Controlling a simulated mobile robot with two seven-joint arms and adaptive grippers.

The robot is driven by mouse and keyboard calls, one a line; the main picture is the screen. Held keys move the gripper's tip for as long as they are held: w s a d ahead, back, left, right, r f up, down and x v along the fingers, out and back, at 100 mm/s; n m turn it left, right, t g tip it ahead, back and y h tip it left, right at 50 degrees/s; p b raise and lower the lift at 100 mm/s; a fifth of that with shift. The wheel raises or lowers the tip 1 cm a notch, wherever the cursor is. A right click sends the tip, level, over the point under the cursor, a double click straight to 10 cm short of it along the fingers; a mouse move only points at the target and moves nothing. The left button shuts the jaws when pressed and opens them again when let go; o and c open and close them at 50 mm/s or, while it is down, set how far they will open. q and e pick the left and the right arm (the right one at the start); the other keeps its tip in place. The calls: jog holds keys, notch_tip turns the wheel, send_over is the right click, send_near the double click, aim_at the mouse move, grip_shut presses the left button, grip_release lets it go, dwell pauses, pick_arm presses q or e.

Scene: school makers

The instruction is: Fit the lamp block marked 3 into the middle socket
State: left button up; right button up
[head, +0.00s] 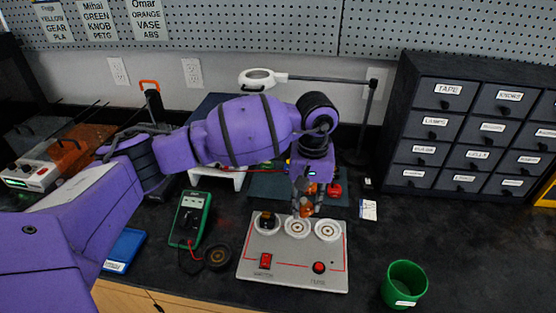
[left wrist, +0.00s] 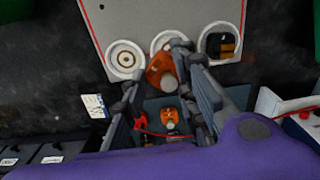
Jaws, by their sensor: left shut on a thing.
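The grey board (head: 290,270) has three white ring sockets in a row at its back. My left gripper (head: 306,205) is shut on an orange lamp block (head: 306,211), just above the back of the middle socket (head: 297,228). In the left wrist view the lamp block (left wrist: 160,70) sits between the fingers (left wrist: 161,72) and overlaps part of the middle socket (left wrist: 163,39). I cannot tell whether it touches the socket, and no number on it is readable. The left socket (head: 266,222) holds a dark block. The right socket (head: 328,230) is empty. My right gripper is not in view.
A dark mat (left wrist: 150,104) behind the board holds another orange part (left wrist: 170,118) and a red clip (left wrist: 140,122). A green multimeter (head: 190,218) lies left of the board, a green cup (head: 404,284) stands right. Labelled drawers (head: 470,125) stand at the back right.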

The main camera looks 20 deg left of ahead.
pick_arm(q)
jog(key=shift+s+a+n, duration=0.15)
jog(key=shift+a+n, duration=0.25)
jog(key=shift+a, duration=0.2)
jog(key=shift+f, duration=0.4)
jog(key=shift+a+f, duration=0.1)
jog(key=shift+f, duration=0.25)
jog(key=shift+f+b, duration=1.05)
jog(key=shift+f, duration=1.15)
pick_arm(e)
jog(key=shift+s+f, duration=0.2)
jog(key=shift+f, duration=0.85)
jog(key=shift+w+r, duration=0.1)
